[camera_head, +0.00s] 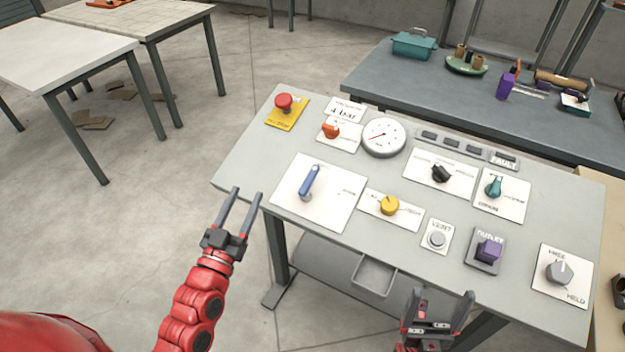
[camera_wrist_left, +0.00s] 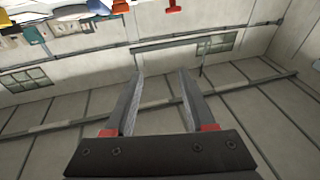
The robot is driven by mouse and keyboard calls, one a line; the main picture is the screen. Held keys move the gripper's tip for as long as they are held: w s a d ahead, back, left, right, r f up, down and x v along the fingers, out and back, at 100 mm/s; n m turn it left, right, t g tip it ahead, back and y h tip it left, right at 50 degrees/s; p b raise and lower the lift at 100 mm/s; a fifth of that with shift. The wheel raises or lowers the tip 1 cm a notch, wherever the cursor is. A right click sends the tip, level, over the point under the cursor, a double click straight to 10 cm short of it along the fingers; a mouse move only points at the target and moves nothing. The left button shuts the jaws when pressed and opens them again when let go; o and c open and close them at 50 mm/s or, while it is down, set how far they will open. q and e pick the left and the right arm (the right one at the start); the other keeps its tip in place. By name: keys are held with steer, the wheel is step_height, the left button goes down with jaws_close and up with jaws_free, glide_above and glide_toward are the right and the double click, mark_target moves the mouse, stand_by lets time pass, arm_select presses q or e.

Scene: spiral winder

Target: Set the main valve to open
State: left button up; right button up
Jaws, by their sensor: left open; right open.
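A blue lever (camera_head: 309,181) stands on a large white plate (camera_head: 334,207) at the left of the grey panel table. It points up and slightly right in the head view. Small print on the plate is too small to read, so I cannot tell if this is the main valve. My left gripper (camera_head: 248,192) is open and empty, off the panel's left front edge, to the left of the lever and apart from it. Its open fingers also show in the left wrist view (camera_wrist_left: 160,71). My right gripper (camera_head: 442,292) is open and empty by the panel's front edge, below the vent button.
The panel also carries a red button (camera_head: 284,102), orange knob (camera_head: 331,131), gauge (camera_head: 384,138), yellow knob (camera_head: 390,205), black knob (camera_head: 441,173), teal knob (camera_head: 494,187), vent button (camera_head: 437,239), purple outlet knob (camera_head: 489,250) and grey knob (camera_head: 560,271). A bench (camera_head: 400,76) stands behind.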

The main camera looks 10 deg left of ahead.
mark_target(309, 178)
arm_select(q)
steer(key=s+d+f+m+g+h, duration=0.1)
steer(key=d+f+m+g+h, duration=0.2)
steer(key=d+f, duration=0.3)
steer(key=x, duration=0.5)
steer(key=p+x, duration=0.1)
steer(key=x, duration=0.5)
steer(key=d+r+x, duration=0.1)
steer(key=x, duration=0.4)
steer(key=shift+w+d+f+p, duration=0.1)
steer(key=shift+w+d+p, duration=0.1)
steer(key=shift+w+p, duration=0.15)
jaws_close()
stand_by(0.5)
